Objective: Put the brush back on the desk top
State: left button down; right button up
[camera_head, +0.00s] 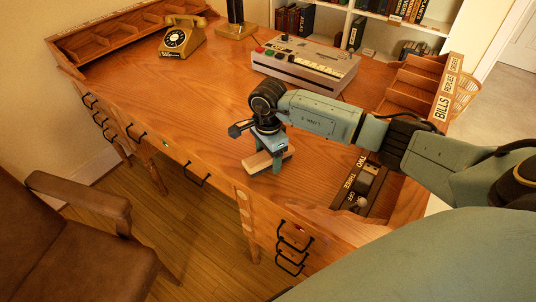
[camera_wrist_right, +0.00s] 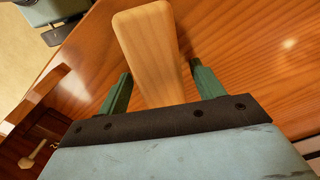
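The brush (camera_head: 256,163), with a pale wooden body, is low over or on the desk top (camera_head: 190,115) near its front edge; I cannot tell whether it touches the wood. In the right wrist view its pale wooden handle (camera_wrist_right: 150,50) passes between the two green fingers. My right gripper (camera_head: 269,158) points down and straddles the brush. It also shows in the right wrist view (camera_wrist_right: 161,85), where narrow gaps appear between its fingers and the handle. The underside of the brush is hidden. My left gripper is not in view.
A grey console (camera_head: 305,63) with buttons stands behind my right gripper, and a yellow telephone (camera_head: 182,37) at the back left. Labelled compartments (camera_head: 415,82) line the right edge. A dark panel with a lever (camera_head: 362,190) lies right of the brush. The desk's left middle is clear.

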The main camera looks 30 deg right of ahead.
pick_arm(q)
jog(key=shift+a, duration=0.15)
pick_arm(e)
jog(key=shift+r, duration=0.2)
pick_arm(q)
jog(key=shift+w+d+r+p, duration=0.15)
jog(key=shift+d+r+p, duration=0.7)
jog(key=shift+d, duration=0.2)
pick_arm(e)
notch_tip(320, 180, up, 12)
